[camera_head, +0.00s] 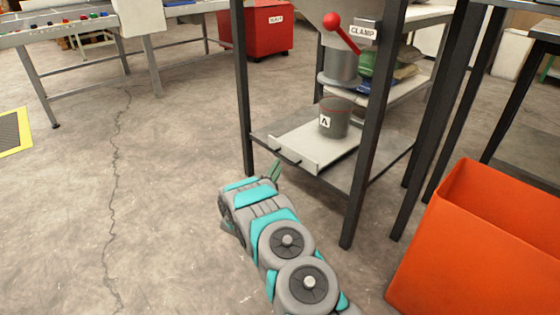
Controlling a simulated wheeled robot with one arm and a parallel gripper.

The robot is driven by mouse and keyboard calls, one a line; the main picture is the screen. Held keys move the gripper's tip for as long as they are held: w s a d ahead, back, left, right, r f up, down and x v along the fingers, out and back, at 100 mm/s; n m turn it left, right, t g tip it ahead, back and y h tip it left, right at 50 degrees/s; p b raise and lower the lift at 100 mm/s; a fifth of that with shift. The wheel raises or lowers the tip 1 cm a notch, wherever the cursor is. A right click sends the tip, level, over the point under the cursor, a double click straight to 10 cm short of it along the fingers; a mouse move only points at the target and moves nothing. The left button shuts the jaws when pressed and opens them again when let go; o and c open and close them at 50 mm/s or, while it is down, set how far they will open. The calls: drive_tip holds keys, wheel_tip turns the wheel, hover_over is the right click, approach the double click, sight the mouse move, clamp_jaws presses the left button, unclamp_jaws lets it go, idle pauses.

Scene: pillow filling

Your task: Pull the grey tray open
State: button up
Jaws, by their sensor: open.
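The grey tray (299,143) lies on the low shelf of a dark metal stand. Its front wall, facing my arm, carries a dark bar handle (285,156). A dark grey canister (334,121) labelled "A" stands upright on the tray. My gripper (275,170) is at the end of my grey and teal arm, just in front of the shelf's left corner, a little below and left of the handle. Its green fingers look open and empty. They appear apart from the handle, though the exact gap is hard to judge.
The stand's front legs (365,150) rise on both sides of the tray. A red-knobbed lever (332,20) and a "CLAMP" sign (363,31) are above. An orange bin (440,245) stands at the right. The floor (160,190) left of my arm is clear.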

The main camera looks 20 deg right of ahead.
drive_tip(key=shift+x, duration=2.6)
drive_tip(key=shift+f, duration=0.1)
clamp_jaws()
